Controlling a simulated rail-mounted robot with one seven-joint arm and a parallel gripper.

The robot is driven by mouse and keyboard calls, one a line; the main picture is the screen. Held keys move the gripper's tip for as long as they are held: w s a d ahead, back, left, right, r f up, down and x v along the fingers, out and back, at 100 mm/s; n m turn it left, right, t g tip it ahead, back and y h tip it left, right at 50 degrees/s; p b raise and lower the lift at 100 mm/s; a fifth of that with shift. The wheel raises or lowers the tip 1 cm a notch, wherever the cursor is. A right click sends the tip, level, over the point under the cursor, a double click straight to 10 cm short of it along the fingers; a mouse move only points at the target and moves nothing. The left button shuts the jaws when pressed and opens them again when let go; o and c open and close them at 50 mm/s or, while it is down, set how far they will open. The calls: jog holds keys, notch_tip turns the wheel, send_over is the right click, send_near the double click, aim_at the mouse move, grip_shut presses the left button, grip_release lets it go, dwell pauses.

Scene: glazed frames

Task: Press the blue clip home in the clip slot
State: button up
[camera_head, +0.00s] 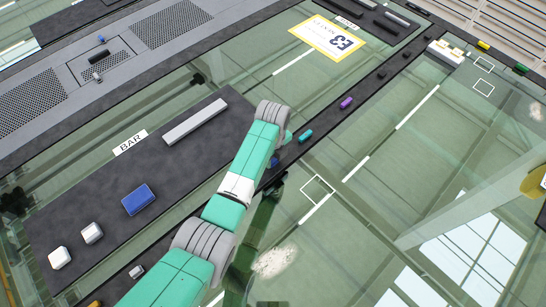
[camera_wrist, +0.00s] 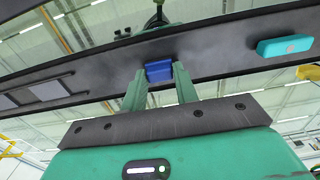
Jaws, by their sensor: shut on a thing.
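The blue clip (camera_wrist: 158,71) sits between the two green fingers of my gripper (camera_wrist: 160,78) in the wrist view. My gripper is shut on it. The clip appears against the dark frame strip (camera_wrist: 210,62); I cannot tell whether it touches the strip or how deep it sits in a slot. In the head view a small bit of blue (camera_head: 275,162) shows beside my arm, at the dark strip; my arm hides most of the gripper there. The clip slot itself is not clearly visible.
A teal clip (camera_wrist: 285,45) lies on the strip to the right; a purple clip (camera_head: 345,103) is farther along. A blue block (camera_head: 138,200) and two white blocks sit on the dark panel (camera_head: 75,205) at left. Glass panes flank the strip.

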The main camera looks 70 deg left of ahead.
jog(key=shift+f, duration=0.15)
jog(key=o, duration=1)
